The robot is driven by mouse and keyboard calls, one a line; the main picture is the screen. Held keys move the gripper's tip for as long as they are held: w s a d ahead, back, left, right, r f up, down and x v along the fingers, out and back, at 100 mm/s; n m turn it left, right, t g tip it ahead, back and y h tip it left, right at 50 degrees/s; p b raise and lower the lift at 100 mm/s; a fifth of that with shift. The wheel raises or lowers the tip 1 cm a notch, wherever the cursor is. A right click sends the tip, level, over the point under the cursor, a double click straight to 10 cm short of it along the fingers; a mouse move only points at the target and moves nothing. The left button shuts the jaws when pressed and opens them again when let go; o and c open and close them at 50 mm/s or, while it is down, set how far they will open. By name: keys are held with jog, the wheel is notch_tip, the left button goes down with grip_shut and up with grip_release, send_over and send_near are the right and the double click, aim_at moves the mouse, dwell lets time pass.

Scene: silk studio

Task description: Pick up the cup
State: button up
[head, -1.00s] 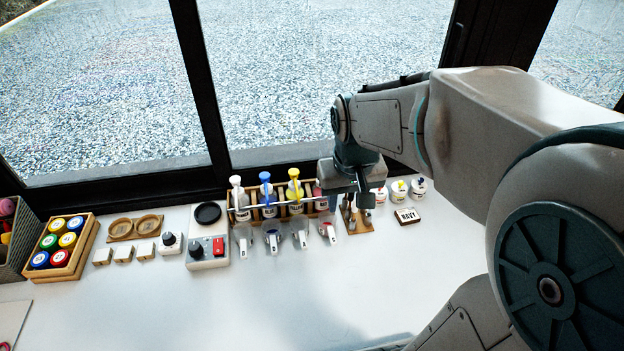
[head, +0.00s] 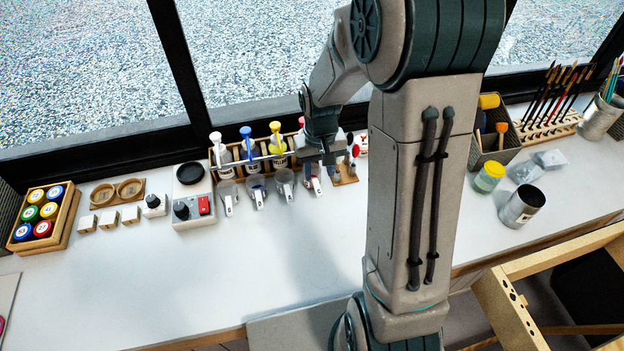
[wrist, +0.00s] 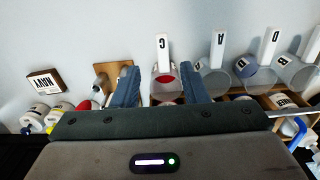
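Several small clear cups with white handles stand in a row in front of the bottle rack. The rightmost cup in the head view (head: 312,174) has red in it; the wrist view shows this cup (wrist: 166,86) with a handle marked C. My gripper (wrist: 158,77) is open, its two fingers apart with this cup between them in the picture. I cannot tell whether they touch it or how high they are above it. In the head view my gripper (head: 328,157) is by the rack's right end, partly hidden by my arm. Another cup, marked A (wrist: 213,78), is just right in the wrist view.
The rack (head: 240,164) of pump bottles stands close behind the cups. A wooden stand (head: 345,175) is just right. A hotplate-like box (head: 195,208) and a crate of coloured jars (head: 62,232) are left. The front bench is clear.

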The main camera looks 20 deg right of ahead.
aim_at(317, 186)
jog(key=shift+a+f+p, duration=0.2)
jog(key=shift+f+p, duration=0.55)
jog(key=shift+f, duration=2.95)
jog(key=shift+c, duration=0.3)
grip_shut()
